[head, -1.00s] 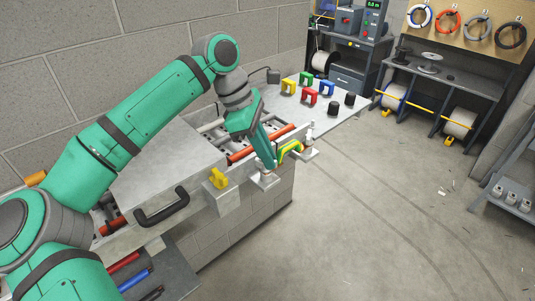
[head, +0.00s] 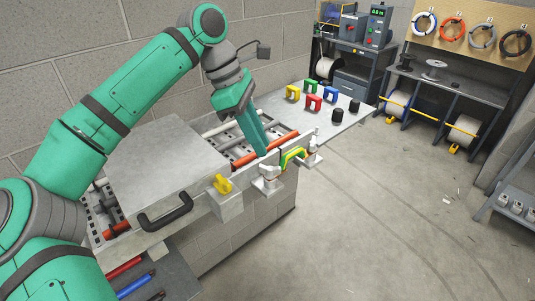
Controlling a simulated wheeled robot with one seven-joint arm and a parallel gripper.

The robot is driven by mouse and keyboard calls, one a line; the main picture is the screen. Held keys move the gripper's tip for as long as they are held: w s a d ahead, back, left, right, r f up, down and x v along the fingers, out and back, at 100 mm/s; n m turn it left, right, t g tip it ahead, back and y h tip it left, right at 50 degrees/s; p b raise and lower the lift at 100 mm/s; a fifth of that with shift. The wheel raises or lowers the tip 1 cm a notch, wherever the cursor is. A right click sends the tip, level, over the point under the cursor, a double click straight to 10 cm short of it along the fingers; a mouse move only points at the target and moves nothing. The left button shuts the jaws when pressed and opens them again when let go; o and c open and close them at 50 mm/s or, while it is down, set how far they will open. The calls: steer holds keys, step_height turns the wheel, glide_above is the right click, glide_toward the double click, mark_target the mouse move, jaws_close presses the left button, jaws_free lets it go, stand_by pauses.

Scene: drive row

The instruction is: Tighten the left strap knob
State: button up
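A green-and-yellow strap (head: 292,157) spans two pale fittings at the front right edge of the bench unit. The left strap knob (head: 268,172) is a pale knob on the left fitting. The right strap knob (head: 314,143) is a similar pale one, standing taller. My gripper (head: 262,151) points downward, behind and a little above the left knob in the picture, beside the red-orange roller. It looks apart from the knob. The fingers overlap from this side, so their gap is hidden.
A yellow knob (head: 222,184) sits on a block left of the strap. A grey cover (head: 165,165) with a black handle (head: 166,213) lies further left.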

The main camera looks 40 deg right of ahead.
steer(key=shift+v, duration=2.1)
steer(key=shift+w, duration=0.15)
steer(key=shift+d, duration=0.1)
